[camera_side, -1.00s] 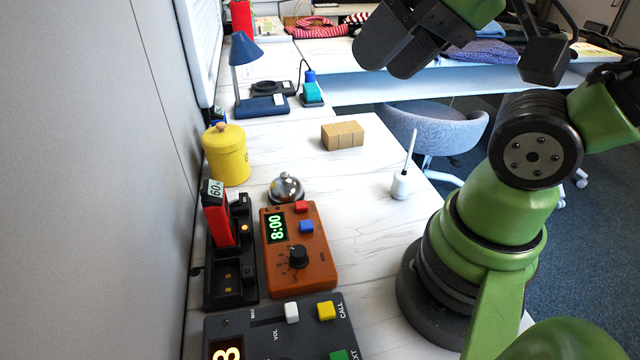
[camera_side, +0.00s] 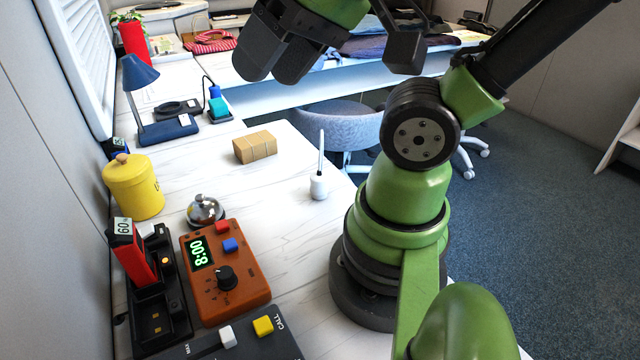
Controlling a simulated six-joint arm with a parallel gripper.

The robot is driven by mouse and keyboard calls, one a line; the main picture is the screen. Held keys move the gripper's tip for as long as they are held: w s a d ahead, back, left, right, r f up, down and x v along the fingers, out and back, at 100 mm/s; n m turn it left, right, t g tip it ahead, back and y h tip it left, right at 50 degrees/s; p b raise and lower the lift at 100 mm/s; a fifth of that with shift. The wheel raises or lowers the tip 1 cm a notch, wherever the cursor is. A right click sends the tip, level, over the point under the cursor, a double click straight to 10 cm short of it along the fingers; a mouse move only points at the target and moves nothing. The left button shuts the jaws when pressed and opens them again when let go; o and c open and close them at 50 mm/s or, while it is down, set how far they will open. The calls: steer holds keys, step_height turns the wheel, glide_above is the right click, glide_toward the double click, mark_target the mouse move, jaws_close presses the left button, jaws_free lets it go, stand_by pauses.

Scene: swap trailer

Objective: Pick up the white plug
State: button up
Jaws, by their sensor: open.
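A small white piece with a thin upright white stem (camera_side: 319,187) stands on the white desk (camera_side: 285,215), left of my arm's base. It is the only loose thing there that looks like the white plug, but I cannot tell for sure. My gripper (camera_side: 270,76) is high at the top of the view, above and to the left of this piece in the picture. Its two black fingers are apart from it and hold nothing that I can see.
A tan block (camera_side: 255,148) lies behind the white piece. To the left are a yellow canister (camera_side: 133,188), a bell (camera_side: 205,210), an orange timer box (camera_side: 225,275), and a dark charger with a red battery (camera_side: 133,252). A blue lamp (camera_side: 150,100) stands farther back.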

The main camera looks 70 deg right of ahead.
steer(key=shift+o, duration=0.2)
steer(key=o, duration=0.4)
steer(key=m+g+h, duration=0.2)
steer(key=m+g, duration=0.5)
steer(key=m, duration=1.3)
glide_above(321, 174)
steer(key=f, duration=2)
steer(key=shift+a+f, duration=0.2)
steer(key=shift+a, duration=0.05)
steer(key=shift+f, duration=0.4)
steer(key=shift+d+f, duration=0.2)
steer(key=shift+f, duration=4.45)
